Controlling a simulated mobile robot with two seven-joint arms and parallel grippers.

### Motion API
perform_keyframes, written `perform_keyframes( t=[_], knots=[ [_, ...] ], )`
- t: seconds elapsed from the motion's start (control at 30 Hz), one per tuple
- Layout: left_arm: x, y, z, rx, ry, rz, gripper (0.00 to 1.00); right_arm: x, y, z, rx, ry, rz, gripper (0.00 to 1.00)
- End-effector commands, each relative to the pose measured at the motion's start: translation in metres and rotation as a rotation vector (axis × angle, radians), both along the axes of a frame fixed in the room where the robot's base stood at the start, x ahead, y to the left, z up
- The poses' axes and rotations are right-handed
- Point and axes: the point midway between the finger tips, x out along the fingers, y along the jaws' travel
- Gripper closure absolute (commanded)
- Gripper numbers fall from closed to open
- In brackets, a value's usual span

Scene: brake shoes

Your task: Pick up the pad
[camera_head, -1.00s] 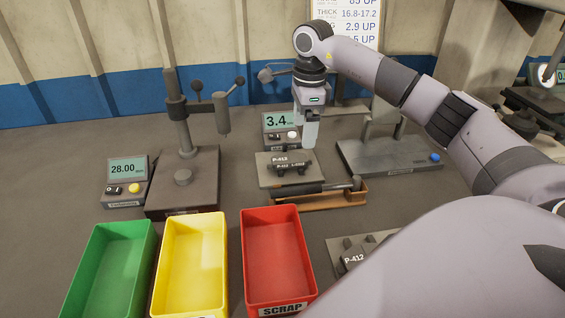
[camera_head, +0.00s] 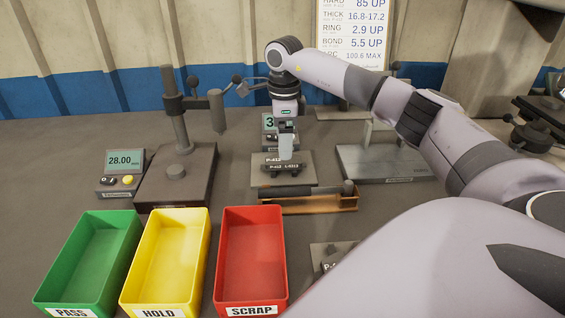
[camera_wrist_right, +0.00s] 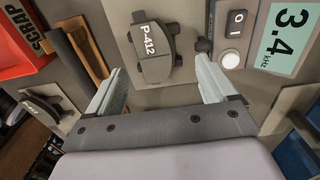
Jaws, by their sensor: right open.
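The dark pad (camera_head: 290,169) marked P-412 lies on a flat grey plate (camera_head: 262,179) in the middle of the table. The right wrist view shows the pad (camera_wrist_right: 152,52) ahead of the fingers, its label turned sideways. My right gripper (camera_head: 287,150) points down over the pad, its fingers hiding part of it. In the right wrist view my right gripper (camera_wrist_right: 160,80) is open and empty, with the pad between the lines of its fingers. I cannot tell the exact height gap. My left gripper is not in view.
Behind the plate stands a meter (camera_head: 269,122) reading 3.4 kHz. A wooden tray (camera_head: 310,204) holding a dark tool is in front. Green (camera_head: 60,296), yellow (camera_head: 140,296) and red (camera_head: 222,290) bins stand nearer. Another plate with a part (camera_head: 325,258) is partly behind my arm.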

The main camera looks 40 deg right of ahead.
Motion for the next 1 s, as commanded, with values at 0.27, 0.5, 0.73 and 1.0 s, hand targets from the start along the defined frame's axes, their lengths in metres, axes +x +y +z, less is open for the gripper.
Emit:
perform_keyframes(
  t=[0.27, 0.5, 0.73, 1.0],
  knots=[
    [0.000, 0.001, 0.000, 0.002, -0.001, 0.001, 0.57, -0.002, 0.004, -0.039, -0.001, 0.002, 0.000, 0.15],
    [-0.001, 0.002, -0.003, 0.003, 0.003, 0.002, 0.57, -0.002, 0.005, -0.043, -0.001, 0.000, 0.000, 0.15],
    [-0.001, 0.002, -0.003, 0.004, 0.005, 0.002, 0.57, -0.002, 0.005, -0.042, -0.001, -0.001, 0.001, 0.73],
    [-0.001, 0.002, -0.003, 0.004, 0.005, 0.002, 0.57, -0.002, 0.005, -0.041, -0.001, -0.002, 0.001, 0.87]
  ],
)
